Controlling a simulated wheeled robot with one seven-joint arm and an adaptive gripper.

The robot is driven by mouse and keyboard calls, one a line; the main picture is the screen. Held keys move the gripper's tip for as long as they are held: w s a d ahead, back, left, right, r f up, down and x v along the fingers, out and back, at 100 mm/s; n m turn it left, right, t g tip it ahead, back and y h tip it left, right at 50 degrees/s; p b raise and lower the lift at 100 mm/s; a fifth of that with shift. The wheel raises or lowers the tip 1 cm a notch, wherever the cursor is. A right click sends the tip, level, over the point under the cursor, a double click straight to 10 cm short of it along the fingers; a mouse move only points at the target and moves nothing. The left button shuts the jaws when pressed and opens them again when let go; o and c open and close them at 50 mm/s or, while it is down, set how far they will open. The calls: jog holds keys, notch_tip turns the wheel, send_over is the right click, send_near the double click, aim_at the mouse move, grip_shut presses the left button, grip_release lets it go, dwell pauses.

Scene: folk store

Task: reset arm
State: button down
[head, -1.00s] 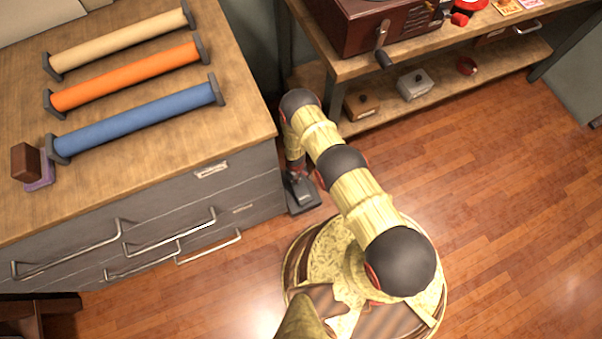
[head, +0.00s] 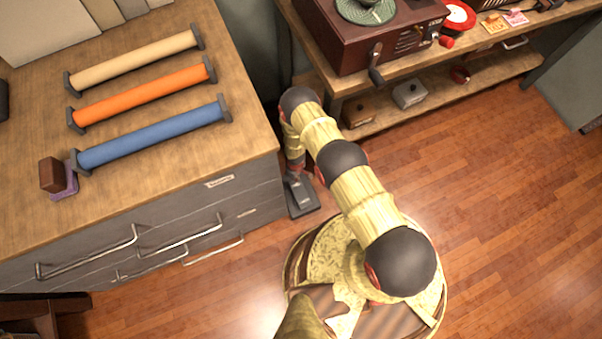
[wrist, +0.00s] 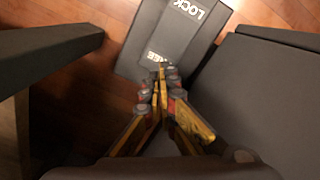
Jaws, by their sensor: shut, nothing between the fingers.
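My arm (head: 362,205) reaches from my base up and left, then bends down beside the grey drawer cabinet (head: 150,235). My gripper (wrist: 163,72) shows in the wrist view with its fingers together and nothing between them. It points down above a dark box-like piece (wrist: 172,38) lettered "LOCK" and partly "FREE". A dark piece also shows below the arm's end in the head view (head: 302,198). Whether the fingertips touch it I cannot tell.
The cabinet top holds beige (head: 135,60), orange (head: 142,95) and blue (head: 152,134) rolls and a small brown block (head: 53,175). A shelf with a record player (head: 368,30) stands behind the arm. Wooden floor at right (head: 480,220) is clear.

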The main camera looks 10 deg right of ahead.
jog(key=shift+r, duration=0.15)
dwell(0.5)
jog(key=s+d+r+m+g+h, duration=0.1)
jog(key=s+d+r+g, duration=0.1)
jog(key=s, duration=0.3)
jog(key=s+d+r+m+g+h, duration=0.1)
jog(key=s+d+r+g, duration=0.15)
jog(key=s, duration=0.35)
jog(key=w+d+r+m, duration=0.1)
jog(key=w+r+m, duration=0.15)
jog(key=r, duration=1.95)
jog(key=w+d+r+m, duration=0.1)
jog(key=w+d+r, duration=0.15)
jog(key=r, duration=1.95)
jog(key=s+d+r+m+t, duration=0.1)
jog(key=s+d+r+t, duration=0.1)
jog(key=r, duration=1.1)
jog(key=s+d+r+m+t+y, duration=0.1)
jog(key=s+r+t, duration=0.3)
jog(key=r, duration=0.9)
jog(key=s+d+r+m+t+y, duration=0.1)
jog(key=s+d+r+t, duration=0.2)
jog(key=s+r, duration=0.5)
notch_tip(320, 180, up, 5)
jog(key=shift+d+f+m+t, duration=0.15)
jog(key=shift+m+t, duration=0.2)
jog(key=shift+t, duration=0.2)
